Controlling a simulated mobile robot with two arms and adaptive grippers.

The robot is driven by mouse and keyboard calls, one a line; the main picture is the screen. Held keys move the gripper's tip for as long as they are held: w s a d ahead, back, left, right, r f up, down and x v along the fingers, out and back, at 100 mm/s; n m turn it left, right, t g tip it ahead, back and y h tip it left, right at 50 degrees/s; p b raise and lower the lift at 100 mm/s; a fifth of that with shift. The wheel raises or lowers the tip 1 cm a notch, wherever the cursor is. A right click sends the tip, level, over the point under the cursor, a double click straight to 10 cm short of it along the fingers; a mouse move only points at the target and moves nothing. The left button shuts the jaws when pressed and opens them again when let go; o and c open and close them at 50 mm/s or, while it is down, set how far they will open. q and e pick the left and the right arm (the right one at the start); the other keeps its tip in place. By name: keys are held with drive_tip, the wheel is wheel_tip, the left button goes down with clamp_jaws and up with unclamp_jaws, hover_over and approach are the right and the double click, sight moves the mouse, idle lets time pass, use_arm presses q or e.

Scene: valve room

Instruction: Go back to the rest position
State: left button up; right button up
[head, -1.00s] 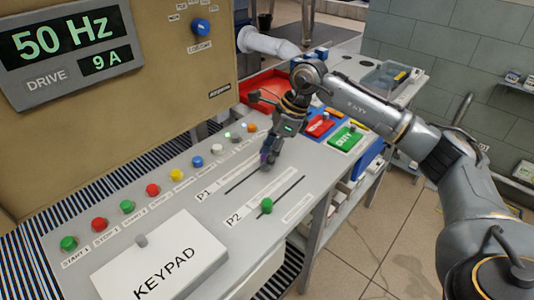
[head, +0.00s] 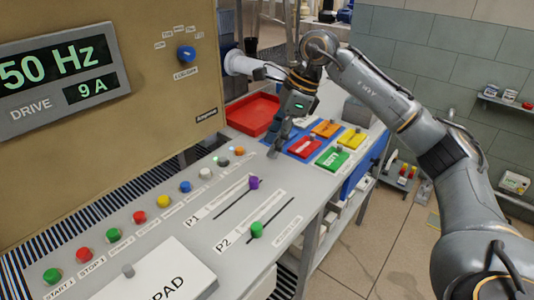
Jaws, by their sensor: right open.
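My right arm comes in from the right, and its right gripper (head: 274,150) points down over the far end of the control desk. That knob stands at the far right end of the P1 slot. The green slider knob (head: 257,230) stands in the P2 slot, nearer the front of the desk. My left gripper is not in view.
A row of coloured buttons runs along the desk (head: 203,228), with a keypad box (head: 160,270) in front. Beyond the gripper are a red tray (head: 253,113) and coloured plates, including a green one (head: 333,158). Open tiled floor (head: 365,245) lies to the right.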

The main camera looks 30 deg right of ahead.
drive_tip(key=shift+d+r, duration=0.1)
drive_tip(key=shift+r, duration=0.2)
